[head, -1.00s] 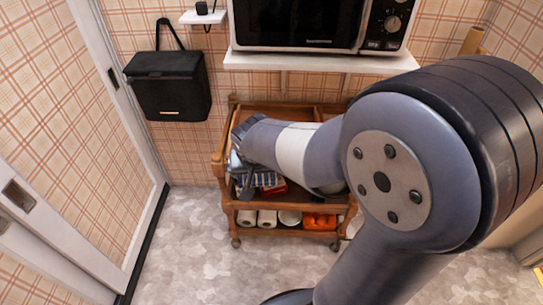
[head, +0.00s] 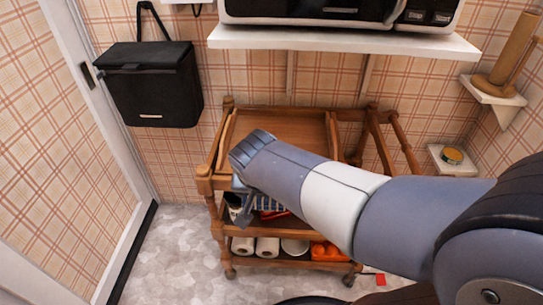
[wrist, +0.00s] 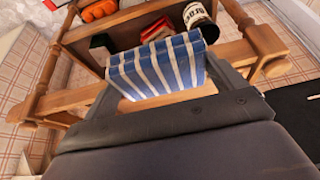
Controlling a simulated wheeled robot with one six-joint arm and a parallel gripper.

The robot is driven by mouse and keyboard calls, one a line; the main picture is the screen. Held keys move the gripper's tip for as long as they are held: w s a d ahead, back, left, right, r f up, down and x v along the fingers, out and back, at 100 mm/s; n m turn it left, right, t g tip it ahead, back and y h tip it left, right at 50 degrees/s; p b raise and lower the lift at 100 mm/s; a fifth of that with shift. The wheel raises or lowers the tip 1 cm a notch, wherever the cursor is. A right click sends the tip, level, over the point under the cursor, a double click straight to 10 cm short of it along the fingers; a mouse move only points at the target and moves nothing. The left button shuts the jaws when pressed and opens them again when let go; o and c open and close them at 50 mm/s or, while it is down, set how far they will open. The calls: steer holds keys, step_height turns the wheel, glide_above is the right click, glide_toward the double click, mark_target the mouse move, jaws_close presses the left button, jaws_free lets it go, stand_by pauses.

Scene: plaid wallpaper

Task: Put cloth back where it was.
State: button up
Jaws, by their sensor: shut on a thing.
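The cloth (wrist: 165,62), blue with white stripes, lies between the fingers of my gripper (wrist: 160,84) in the wrist view. My gripper is shut on it. In the head view my gripper (head: 243,205) is at the left front of the wooden cart (head: 207,172), and part of the cloth (head: 268,202) shows beside it. In the wrist view the cart's rail (wrist: 72,101) passes just behind the cloth. I cannot tell whether the cloth touches it. My arm hides much of the cart's upper part in the head view.
The lower shelf holds white rolls (head: 243,246) and orange items (head: 328,252). A white wall shelf (head: 345,40) overhangs the cart. Floor at left (head: 175,250) is clear.

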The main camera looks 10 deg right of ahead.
steer(key=w+d+b, duration=0.1)
steer(key=w, duration=0.4)
steer(key=w+d+b, duration=0.1)
steer(key=w+d, duration=0.1)
steer(key=w, duration=0.4)
steer(key=w+d+b, duration=0.1)
steer(key=w+d, duration=0.1)
steer(key=w, duration=0.3)
steer(key=shift+w+d, duration=0.15)
steer(key=shift+d, duration=0.05)
steer(key=shift+f+b, duration=0.95)
steer(key=shift+f, duration=0.8)
steer(key=shift+f, duration=0.1)
steer(key=shift+f, duration=0.15)
steer(key=o, duration=0.7)
steer(key=shift+r, duration=0.35)
steer(key=p+v, duration=0.4)
steer(key=v, duration=0.7)
steer(key=shift+s+a+r, duration=0.15)
steer(key=shift+s+r, duration=0.05)
steer(key=shift+r, duration=0.15)
